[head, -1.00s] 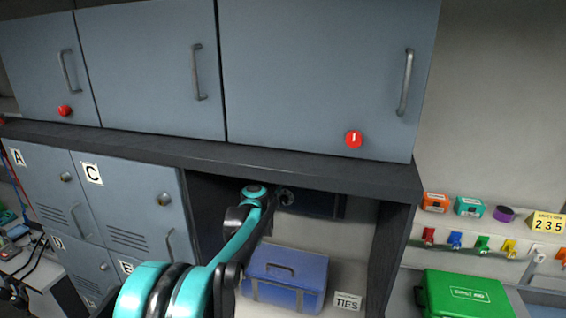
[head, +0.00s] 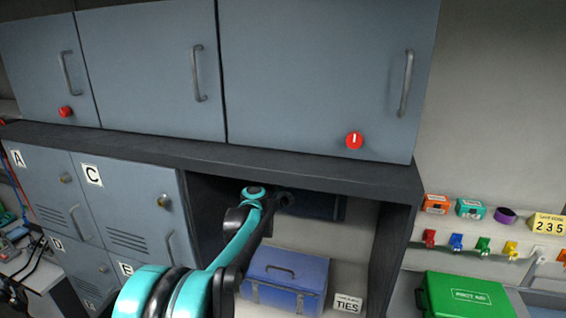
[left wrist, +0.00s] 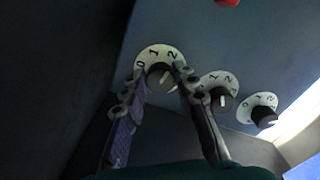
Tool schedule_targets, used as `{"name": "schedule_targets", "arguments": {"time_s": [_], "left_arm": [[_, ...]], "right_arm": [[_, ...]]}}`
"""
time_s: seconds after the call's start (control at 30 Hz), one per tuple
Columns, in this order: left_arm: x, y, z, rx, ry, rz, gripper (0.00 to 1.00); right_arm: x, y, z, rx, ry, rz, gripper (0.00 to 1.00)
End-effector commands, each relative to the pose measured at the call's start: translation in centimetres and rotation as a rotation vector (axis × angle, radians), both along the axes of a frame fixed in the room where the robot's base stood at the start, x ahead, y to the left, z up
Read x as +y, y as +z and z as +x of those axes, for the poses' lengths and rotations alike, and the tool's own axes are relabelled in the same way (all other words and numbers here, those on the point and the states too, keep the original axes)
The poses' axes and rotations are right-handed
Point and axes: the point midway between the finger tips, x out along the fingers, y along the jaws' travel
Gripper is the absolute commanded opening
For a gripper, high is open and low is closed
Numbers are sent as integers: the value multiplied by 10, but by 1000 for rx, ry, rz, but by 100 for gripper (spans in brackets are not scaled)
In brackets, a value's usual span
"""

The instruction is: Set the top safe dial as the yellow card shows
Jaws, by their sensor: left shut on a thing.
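The yellow card (head: 547,224) stands on the ledge at the right of the head view and reads 2 3 5. The dark safe (head: 324,207) is in the open bay under the cabinets, partly hidden by my left arm. In the left wrist view, three safe dials with white number rings run in a slanting row. My left gripper (left wrist: 160,78) is shut on the knob of the end safe dial (left wrist: 160,72); 0, 1 and 2 show on its ring. The middle dial (left wrist: 222,98) and far dial (left wrist: 265,113) are free. My right gripper is out of view.
A blue case (head: 285,278) and a TIES label (head: 348,304) are below the safe. The bay's side wall (head: 392,240) and top shelf edge (head: 300,165) bound my left arm. A green first aid box (head: 468,297) is at the right.

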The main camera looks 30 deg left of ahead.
Motion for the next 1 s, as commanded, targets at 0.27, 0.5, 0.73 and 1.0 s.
{"name": "schedule_targets", "arguments": {"time_s": [0.27, 0.5, 0.73, 1.0], "left_arm": [[0, -1, 0, 0, 0, 2, 50], [-1, -1, -3, 0, 0, 1, 50], [-8, -1, -37, 1, 1, 1, 50], [-22, -1, -93, 1, 1, 1, 50]], "right_arm": [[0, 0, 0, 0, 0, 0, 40], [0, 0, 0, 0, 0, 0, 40], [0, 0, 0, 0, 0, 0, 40], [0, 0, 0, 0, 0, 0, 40]]}}
